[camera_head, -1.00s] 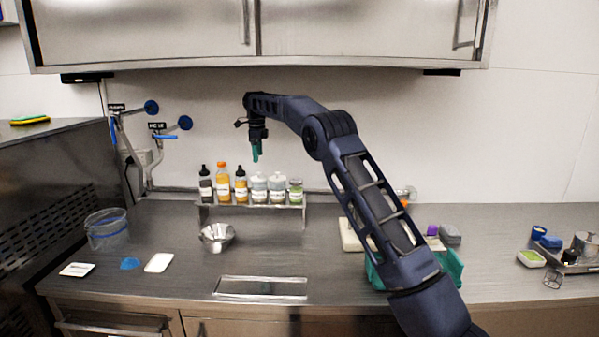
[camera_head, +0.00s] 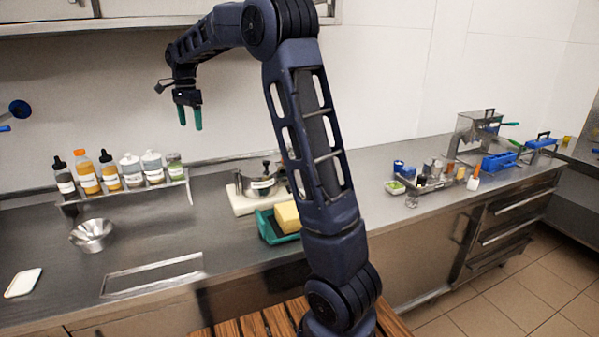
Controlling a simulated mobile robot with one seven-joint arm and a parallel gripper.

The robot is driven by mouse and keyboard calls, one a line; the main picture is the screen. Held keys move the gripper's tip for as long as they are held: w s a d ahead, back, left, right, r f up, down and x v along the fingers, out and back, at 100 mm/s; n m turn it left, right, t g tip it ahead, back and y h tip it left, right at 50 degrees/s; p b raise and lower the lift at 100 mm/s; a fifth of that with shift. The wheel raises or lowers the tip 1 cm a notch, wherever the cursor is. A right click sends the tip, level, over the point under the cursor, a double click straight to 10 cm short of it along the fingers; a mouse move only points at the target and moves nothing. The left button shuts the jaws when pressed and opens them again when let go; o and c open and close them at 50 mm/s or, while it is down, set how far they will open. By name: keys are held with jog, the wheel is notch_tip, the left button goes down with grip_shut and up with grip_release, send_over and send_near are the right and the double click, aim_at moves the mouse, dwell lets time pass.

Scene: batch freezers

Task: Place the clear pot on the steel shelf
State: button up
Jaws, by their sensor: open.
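No clear pot shows for certain in the current view; a clear round tub stood at the far left of the counter a second ago and is now outside the picture. A low steel shelf (camera_head: 122,192) stands against the back wall at left, bearing a row of sauce bottles and white-capped jars. My gripper (camera_head: 190,117) hangs in the air above and right of the shelf, fingertips down. Its two green fingers are apart with nothing between them.
A steel bowl (camera_head: 92,234) sits before the shelf. A lidded steel pot (camera_head: 258,184) stands on a white board (camera_head: 245,205), near a green tray (camera_head: 267,228) with a yellow block (camera_head: 287,217). Small containers and a steel machine (camera_head: 474,132) stand farther right. An upper cabinet (camera_head: 125,9) overhangs the counter.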

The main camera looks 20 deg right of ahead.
jog(key=s+d+n+t, duration=0.1)
jog(key=s+d+n, duration=0.3)
jog(key=s+d, duration=0.65)
jog(key=s+d+n+t, duration=0.1)
jog(key=s+d+n, duration=0.2)
jog(key=s+d, duration=0.8)
jog(key=s+d+f+n+t, duration=0.1)
jog(key=s+f+n, duration=0.1)
jog(key=s, duration=0.7)
jog(key=s+d+f+n+t, duration=0.1)
jog(key=s+f+n+t, duration=0.1)
jog(key=s, duration=0.6)
notch_tip(320, 180, down, 2)
jog(key=shift+s+d+f+n, duration=0.1)
jog(key=shift+s+d+n, duration=0.25)
jog(key=shift+n, duration=0.25)
jog(key=shift+a, duration=0.1)
jog(key=shift+c, duration=0.4)
